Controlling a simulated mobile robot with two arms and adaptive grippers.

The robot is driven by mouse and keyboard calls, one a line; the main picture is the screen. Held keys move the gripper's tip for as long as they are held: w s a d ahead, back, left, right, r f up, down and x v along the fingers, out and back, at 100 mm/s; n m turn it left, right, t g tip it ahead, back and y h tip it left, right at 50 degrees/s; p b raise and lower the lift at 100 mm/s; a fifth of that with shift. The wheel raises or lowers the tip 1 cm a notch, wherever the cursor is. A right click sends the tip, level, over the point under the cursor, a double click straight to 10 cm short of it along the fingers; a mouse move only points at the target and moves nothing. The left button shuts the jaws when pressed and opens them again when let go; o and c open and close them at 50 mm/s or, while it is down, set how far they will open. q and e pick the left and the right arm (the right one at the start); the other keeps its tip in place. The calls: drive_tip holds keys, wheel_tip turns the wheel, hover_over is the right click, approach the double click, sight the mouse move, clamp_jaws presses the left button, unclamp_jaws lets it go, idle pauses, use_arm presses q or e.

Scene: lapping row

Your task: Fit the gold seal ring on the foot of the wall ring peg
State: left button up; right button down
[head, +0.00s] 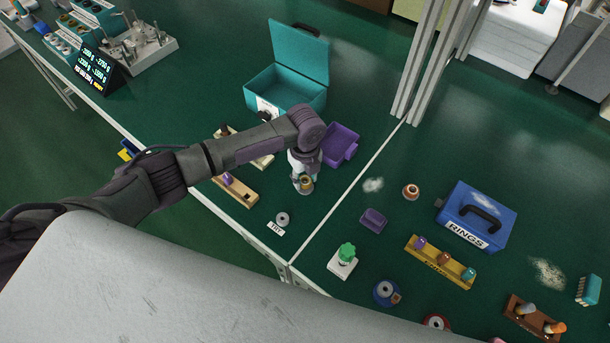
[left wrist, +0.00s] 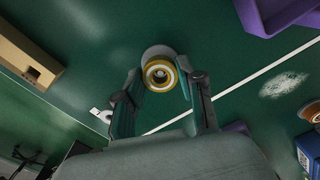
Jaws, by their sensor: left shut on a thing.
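The gold seal ring (left wrist: 160,76) is between the fingertips of my left gripper (left wrist: 162,82), which is shut on it. In the head view my left gripper (head: 302,178) points down over the green bench, with the gold ring (head: 306,184) at its tip. A pale grey round piece (left wrist: 157,51) shows just behind the ring in the left wrist view; I cannot tell whether this is the wall ring peg, or whether the ring touches it. My right gripper is not in view.
A purple bin (head: 340,143) and an open teal box (head: 290,87) stand behind the gripper. A wooden rack (head: 236,191) lies to the left. A grey ring (head: 282,218) lies by a label in front. A blue case (head: 477,214) and yellow rack (head: 440,262) are right.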

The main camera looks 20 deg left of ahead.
use_arm(q)
drive_tip(key=shift+f+b, duration=0.5)
drive_tip(key=shift+f, duration=0.4)
drive_tip(key=o, duration=1.1)
wheel_tip(320, 180, up, 12)
